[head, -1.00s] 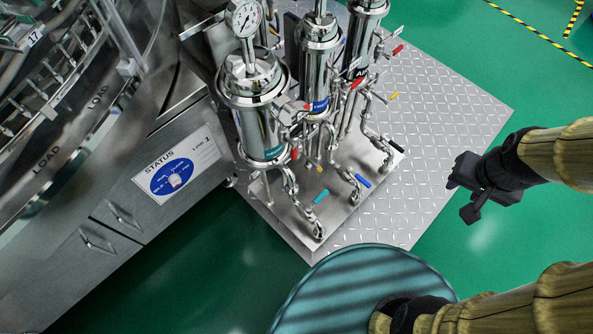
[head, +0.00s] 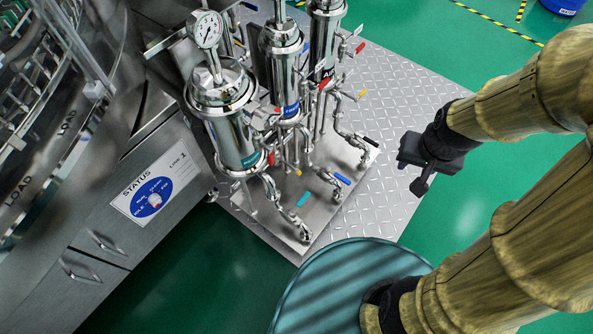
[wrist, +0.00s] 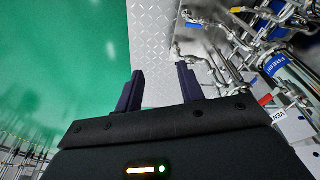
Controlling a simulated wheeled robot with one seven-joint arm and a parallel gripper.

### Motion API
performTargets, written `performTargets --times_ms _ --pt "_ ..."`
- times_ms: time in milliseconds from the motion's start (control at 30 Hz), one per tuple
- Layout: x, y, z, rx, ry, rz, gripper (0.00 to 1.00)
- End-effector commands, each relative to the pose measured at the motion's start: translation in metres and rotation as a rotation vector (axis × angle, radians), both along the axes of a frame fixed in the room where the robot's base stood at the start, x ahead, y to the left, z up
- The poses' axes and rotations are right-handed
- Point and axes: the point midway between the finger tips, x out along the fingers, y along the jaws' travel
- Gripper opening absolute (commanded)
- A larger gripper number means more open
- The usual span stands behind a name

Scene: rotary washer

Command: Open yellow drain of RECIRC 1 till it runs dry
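Three steel filter housings stand on a plate in the head view. The nearest has a teal label band (head: 255,159), the middle a blue band (head: 290,110), the far one a black label (head: 326,80). I cannot read which is RECIRC 1. A small yellow handle (head: 298,171) sits low between the near and middle housings; another yellow handle (head: 363,91) is by the far housing. My gripper (head: 408,168) is right of the housings, apart from every handle. In the wrist view my gripper (wrist: 160,84) is open and empty; a yellow-orange handle (wrist: 238,10) shows at the top.
Teal (head: 301,201), blue (head: 342,179) and black (head: 371,142) handles stick out at the plate's front. Red handles (head: 324,84) sit nearby. A gauge (head: 206,30) tops the near housing. The washer cabinet (head: 120,230) is left. Diamond-plate floor (head: 385,195) beside my gripper is clear.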

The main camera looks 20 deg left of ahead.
Motion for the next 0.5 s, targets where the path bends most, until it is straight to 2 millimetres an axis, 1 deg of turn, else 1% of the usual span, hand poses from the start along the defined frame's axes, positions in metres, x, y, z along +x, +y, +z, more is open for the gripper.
performTargets --times_ms 33,167,300,500 --pt "0.004 0.005 -0.015 0.012 0.010 -0.019 0.38" --pt "0.017 0.017 -0.053 0.062 0.014 -0.107 0.38" --pt "0.027 0.033 -0.097 0.144 0.020 -0.225 0.38" --pt "0.033 0.064 -0.155 0.296 0.044 -0.408 0.38"
